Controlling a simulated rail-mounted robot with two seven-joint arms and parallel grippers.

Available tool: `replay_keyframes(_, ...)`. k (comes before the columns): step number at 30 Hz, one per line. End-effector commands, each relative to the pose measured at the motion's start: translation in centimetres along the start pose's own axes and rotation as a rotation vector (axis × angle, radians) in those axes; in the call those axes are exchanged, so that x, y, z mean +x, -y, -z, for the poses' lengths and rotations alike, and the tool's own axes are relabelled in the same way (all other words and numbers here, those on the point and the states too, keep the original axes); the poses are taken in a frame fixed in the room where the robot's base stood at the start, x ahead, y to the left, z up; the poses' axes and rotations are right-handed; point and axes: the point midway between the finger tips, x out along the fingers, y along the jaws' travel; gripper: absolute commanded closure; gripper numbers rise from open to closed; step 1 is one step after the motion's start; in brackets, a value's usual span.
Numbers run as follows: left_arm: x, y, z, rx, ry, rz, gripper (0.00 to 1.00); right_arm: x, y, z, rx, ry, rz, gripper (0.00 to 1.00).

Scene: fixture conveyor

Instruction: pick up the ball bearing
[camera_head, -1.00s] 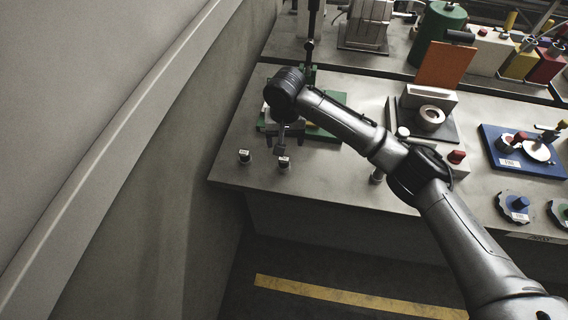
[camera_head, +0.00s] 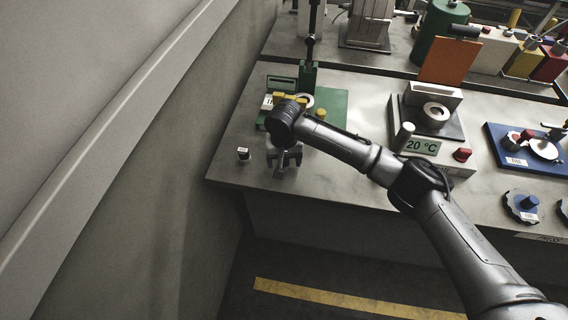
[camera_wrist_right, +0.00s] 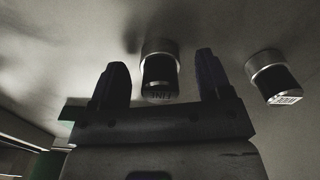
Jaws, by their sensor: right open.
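My right gripper (camera_head: 281,168) is open over the front left of the grey table. In the right wrist view, a small black-and-silver cylinder (camera_wrist_right: 160,72) with a label shows in the gap between the open fingers (camera_wrist_right: 160,62); contact cannot be told. A similar labelled cylinder (camera_wrist_right: 273,77) stands to the right, outside the fingers; one also shows left of the gripper in the head view (camera_head: 243,154). A silver ring (camera_head: 436,114), bearing-like, sits on the grey device with a 20 °C display. I cannot tell for sure which is the ball bearing. My left gripper is out of view.
A green fixture (camera_head: 335,104) with yellow parts stands just behind my right gripper. The heater-like device (camera_head: 455,126) and a blue plate (camera_head: 500,158) lie to the right. The table's front edge and the left wall (camera_head: 130,180) are close.

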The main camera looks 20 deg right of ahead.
Motion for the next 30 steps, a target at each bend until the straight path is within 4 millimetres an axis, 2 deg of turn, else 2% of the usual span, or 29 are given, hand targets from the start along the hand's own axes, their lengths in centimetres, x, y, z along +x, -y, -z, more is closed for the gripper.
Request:
replay_keyframes(2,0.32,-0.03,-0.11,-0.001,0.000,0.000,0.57,0.77,-0.03,0.00,0.000,0.000,-0.001,0.28)
replay_keyframes(9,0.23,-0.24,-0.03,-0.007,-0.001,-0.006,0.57,0.81,-0.02,0.00,-0.001,-0.001,0.000,0.29)
replay_keyframes(27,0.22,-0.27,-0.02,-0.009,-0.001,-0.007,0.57,0.79,-0.02,0.00,-0.001,-0.001,0.000,0.87)
replay_keyframes(30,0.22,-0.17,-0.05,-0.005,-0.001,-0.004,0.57,0.76,-0.01,0.01,-0.001,-0.001,0.000,0.92)
